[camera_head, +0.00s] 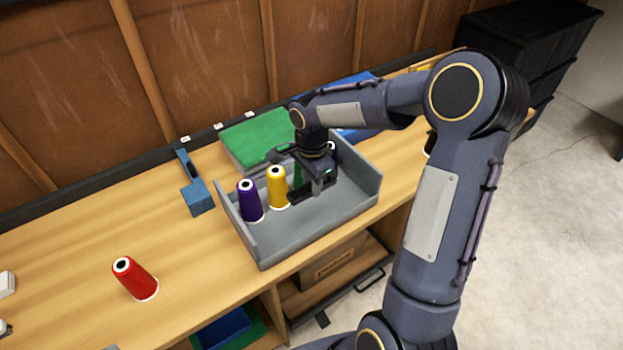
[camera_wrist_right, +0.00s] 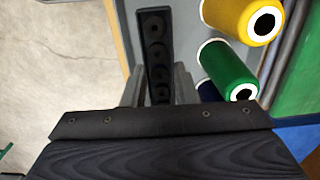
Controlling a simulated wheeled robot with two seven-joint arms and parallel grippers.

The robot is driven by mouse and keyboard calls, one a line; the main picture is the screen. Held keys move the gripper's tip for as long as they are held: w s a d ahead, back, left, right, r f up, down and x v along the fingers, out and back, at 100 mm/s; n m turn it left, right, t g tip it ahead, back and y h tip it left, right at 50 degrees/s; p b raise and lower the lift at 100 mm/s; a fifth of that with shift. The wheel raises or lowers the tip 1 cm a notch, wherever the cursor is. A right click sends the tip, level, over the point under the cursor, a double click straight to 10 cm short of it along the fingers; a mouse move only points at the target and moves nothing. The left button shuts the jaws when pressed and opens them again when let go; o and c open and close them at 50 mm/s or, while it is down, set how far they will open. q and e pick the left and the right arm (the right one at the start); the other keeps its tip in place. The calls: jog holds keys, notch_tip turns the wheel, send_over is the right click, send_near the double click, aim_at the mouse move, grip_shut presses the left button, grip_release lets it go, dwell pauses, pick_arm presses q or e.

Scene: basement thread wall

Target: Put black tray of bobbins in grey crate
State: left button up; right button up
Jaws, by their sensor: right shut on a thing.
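The grey crate (camera_head: 318,235) stands on the wooden bench with a low front edge. My right gripper (camera_head: 312,188) reaches down into it from above. It is shut on the black tray of bobbins (camera_head: 309,193), a narrow tray. In the right wrist view the tray (camera_wrist_right: 155,30) shows a row of dark round bobbins between my right fingers (camera_wrist_right: 158,92). The tray is over the crate's floor, beside the cones; I cannot tell whether it touches the floor. My left gripper is not in view.
In the crate stand a purple cone (camera_head: 250,203), a yellow cone (camera_head: 277,188), a green cone (camera_wrist_right: 228,72) and a dark blue one, partly hidden. A red cone (camera_head: 135,279), a blue tool (camera_head: 195,190) and green cloth (camera_head: 258,138) are on the bench. The crate's front floor is clear.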

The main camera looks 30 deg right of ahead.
notch_tip(320, 180, down, 6)
jog(key=b, duration=0.4)
jog(key=shift+r, duration=0.15)
notch_tip(320, 180, down, 5)
jog(key=b, duration=0.4)
jog(key=o, duration=1)
notch_tip(320, 180, up, 8)
jog(key=shift+f, duration=0.15)
